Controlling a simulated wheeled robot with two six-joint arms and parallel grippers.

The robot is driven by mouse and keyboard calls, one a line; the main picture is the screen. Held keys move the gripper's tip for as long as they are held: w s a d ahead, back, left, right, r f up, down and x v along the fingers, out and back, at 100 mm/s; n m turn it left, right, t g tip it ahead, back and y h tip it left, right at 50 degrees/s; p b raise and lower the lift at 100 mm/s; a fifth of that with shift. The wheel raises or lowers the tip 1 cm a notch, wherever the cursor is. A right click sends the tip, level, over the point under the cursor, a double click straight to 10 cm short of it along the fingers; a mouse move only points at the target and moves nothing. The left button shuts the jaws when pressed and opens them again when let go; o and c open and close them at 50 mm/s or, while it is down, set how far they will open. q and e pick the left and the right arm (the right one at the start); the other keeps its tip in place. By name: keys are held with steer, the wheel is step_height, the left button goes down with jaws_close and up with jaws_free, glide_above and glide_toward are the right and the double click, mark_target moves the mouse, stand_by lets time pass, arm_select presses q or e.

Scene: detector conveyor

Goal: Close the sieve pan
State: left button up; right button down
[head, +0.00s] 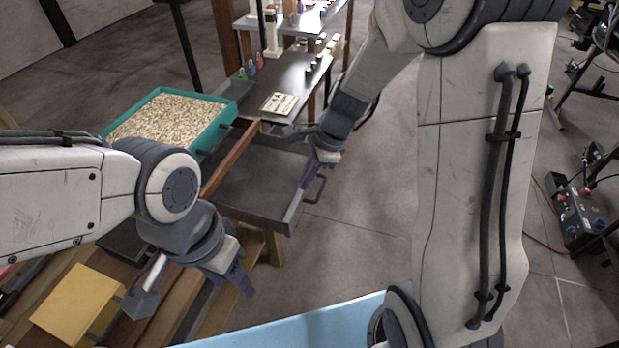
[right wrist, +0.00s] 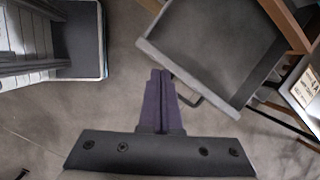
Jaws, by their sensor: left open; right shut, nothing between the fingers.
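The sieve pan, a dark grey open tray (head: 254,192) with a bar handle (head: 320,188) on its right side, juts out beside the wooden frame. It looks empty. My right gripper (head: 306,180) is shut and empty, close to the handle. In the right wrist view its purple fingers (right wrist: 160,80) are together just left of the handle (right wrist: 187,99), and the pan (right wrist: 212,50) is at upper right. I cannot tell whether the fingers touch the handle. My left gripper (head: 241,282) is open and empty, in front of the pan and away from it.
A teal tray of pale grains (head: 225,125) stands behind left of the pan. A dark table (head: 290,72) with small bottles is at the back. A yellow block (head: 78,303) is at lower left. The floor right of the pan is clear.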

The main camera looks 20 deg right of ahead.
steer(key=w+d+f+m+t, duration=0.1)
steer(key=w+d+f+m, duration=0.25)
steer(key=d+m, duration=0.35)
steer(key=b+x, duration=0.1)
steer(key=x, duration=0.8)
steer(key=shift+w+a+f, duration=0.2)
steer(key=shift+w+f, duration=0.05)
steer(key=shift+w+a, duration=0.1)
